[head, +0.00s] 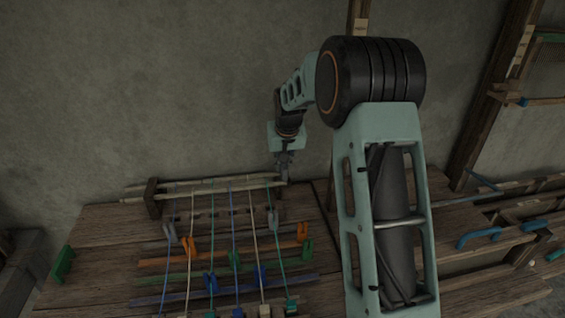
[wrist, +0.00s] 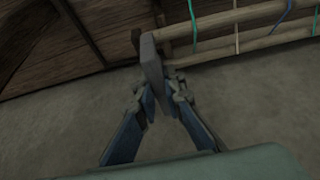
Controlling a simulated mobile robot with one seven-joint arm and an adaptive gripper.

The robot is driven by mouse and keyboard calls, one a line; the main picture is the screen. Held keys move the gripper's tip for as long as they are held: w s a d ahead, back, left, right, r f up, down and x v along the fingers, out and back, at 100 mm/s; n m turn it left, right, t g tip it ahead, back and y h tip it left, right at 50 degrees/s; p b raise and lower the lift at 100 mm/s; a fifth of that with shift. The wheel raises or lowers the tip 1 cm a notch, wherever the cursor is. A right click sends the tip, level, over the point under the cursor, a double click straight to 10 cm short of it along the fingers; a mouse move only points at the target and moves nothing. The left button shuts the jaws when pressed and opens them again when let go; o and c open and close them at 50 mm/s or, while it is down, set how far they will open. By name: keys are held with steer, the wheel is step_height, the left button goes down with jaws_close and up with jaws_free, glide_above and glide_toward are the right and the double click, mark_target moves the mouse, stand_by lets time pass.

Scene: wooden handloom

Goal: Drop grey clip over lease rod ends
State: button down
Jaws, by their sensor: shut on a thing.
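In the wrist view, my gripper (wrist: 158,92) is shut on the grey clip (wrist: 151,62), a flat grey piece standing up between the fingertips. Two pale lease rods, an upper one (wrist: 230,17) and a lower one (wrist: 235,47), come in from the right, and their ends meet the clip's edge. I cannot tell whether the clip is around the ends or only beside them. In the head view, my gripper (head: 284,170) is at the right end of the lease rods (head: 220,187); the clip is too small there to make out.
Coloured threads (head: 233,215) cross the rods and run forward over the plank table (head: 100,235). A wooden block (head: 152,198) stands at the rods' left. A beam with blue hooks (head: 485,236) lies right.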

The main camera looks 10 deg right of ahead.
steer(key=shift+f+b, duration=0.85)
steer(key=shift+f, duration=0.25)
steer(key=c, duration=2)
jaws_free()
steer(key=shift+r, duration=0.1)
steer(key=shift+o, duration=0.2)
steer(key=v, duration=1.2)
